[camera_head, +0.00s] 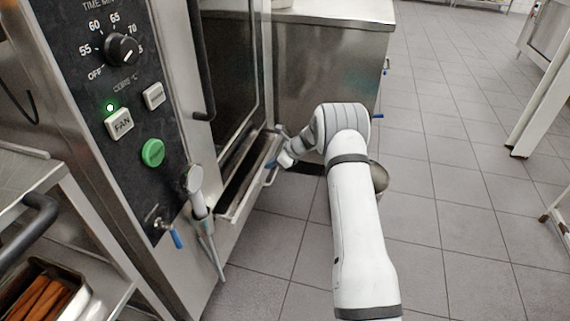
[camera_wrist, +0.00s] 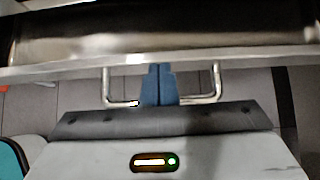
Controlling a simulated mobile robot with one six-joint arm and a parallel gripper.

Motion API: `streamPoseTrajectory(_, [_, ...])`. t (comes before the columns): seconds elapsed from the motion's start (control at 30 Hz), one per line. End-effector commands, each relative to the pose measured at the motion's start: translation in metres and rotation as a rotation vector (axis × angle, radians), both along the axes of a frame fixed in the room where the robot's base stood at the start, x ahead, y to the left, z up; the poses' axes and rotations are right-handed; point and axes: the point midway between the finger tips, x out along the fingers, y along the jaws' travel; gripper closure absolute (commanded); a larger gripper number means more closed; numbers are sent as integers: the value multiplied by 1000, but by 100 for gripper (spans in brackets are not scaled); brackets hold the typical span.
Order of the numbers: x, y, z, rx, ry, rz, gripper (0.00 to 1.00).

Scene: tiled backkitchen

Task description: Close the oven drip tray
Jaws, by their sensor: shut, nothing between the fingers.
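The oven drip tray (camera_head: 233,209) is a long, narrow metal trough below the oven door, standing out from the oven front with its inside visible. Its front edge (camera_wrist: 60,71) crosses the wrist view, with a bent metal handle (camera_wrist: 216,84) on the near side. My gripper (camera_head: 272,164) is at the tray's front, near the handle. In the wrist view my gripper's blue fingers (camera_wrist: 158,70) are shut together and empty, between the two legs of the handle. Their tips are at the tray's front edge; I cannot tell whether they touch it. The fingers hide the middle of the handle.
The oven door (camera_head: 231,75) is shut above the tray. A hand shower (camera_head: 196,190) hangs on the oven front left of the tray. A steel cabinet (camera_head: 335,60) stands behind. A pan of brown sticks (camera_head: 75,303) is at lower left.

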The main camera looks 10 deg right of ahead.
Motion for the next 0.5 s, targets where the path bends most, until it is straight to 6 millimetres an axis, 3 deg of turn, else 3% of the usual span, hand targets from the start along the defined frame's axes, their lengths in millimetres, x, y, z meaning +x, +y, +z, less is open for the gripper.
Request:
streamPoseTrajectory(0.2, [17, 22, 1, 0, -1, -16, 100])
streamPoseTrajectory(0.5, [24, 28, 0, 0, 0, -27, 100])
